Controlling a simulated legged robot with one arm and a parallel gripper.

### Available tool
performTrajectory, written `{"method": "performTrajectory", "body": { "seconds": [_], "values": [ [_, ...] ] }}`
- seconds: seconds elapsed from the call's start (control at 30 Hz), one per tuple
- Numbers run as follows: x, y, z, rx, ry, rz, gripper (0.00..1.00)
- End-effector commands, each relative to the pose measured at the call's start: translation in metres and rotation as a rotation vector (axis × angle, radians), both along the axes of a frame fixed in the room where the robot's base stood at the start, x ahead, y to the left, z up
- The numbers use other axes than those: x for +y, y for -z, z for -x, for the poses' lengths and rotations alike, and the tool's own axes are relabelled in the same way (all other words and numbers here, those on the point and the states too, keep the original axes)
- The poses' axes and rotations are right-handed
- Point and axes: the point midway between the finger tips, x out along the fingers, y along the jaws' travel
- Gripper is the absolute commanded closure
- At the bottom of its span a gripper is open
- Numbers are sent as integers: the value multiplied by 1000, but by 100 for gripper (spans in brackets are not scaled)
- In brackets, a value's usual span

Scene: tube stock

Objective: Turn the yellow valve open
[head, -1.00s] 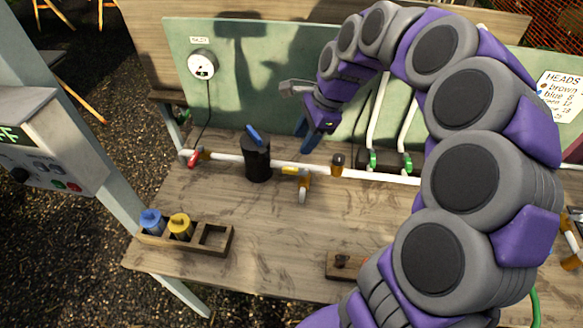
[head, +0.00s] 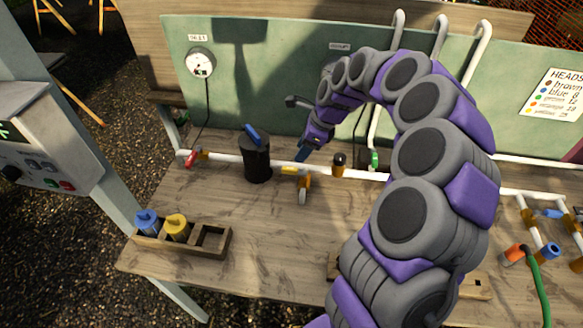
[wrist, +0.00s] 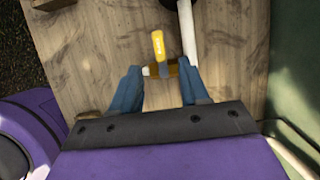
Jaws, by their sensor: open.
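The yellow valve has a yellow lever handle (head: 290,170) on a brass body with a short white outlet, fitted on the white pipe (head: 228,157) along the bench. In the wrist view the yellow handle (wrist: 158,44) points away from my gripper, along the white pipe, and the brass body (wrist: 182,68) lies between and just beyond the fingertips. In the head view my gripper (head: 302,155) is above the pipe, just behind and right of the valve. It appears apart from the handle.
A black cylinder with a blue handle (head: 257,160) stands left of the valve, on the pipe line. A brown-black fitting (head: 339,165) is to the right. A red valve handle (head: 191,159), a gauge (head: 200,64) and a wooden rack (head: 150,244) are further left.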

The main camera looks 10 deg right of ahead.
Motion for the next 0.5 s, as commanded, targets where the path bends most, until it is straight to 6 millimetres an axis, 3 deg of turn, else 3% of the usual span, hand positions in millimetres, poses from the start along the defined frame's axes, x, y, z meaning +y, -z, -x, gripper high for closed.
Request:
{"method": "performTrajectory", "body": {
  "seconds": [0.2, 0.5],
  "values": [
    [17, 42, -5, 5, -3, -2, 55],
    [29, 74, -10, 4, -3, -2, 55]
  ]
}}
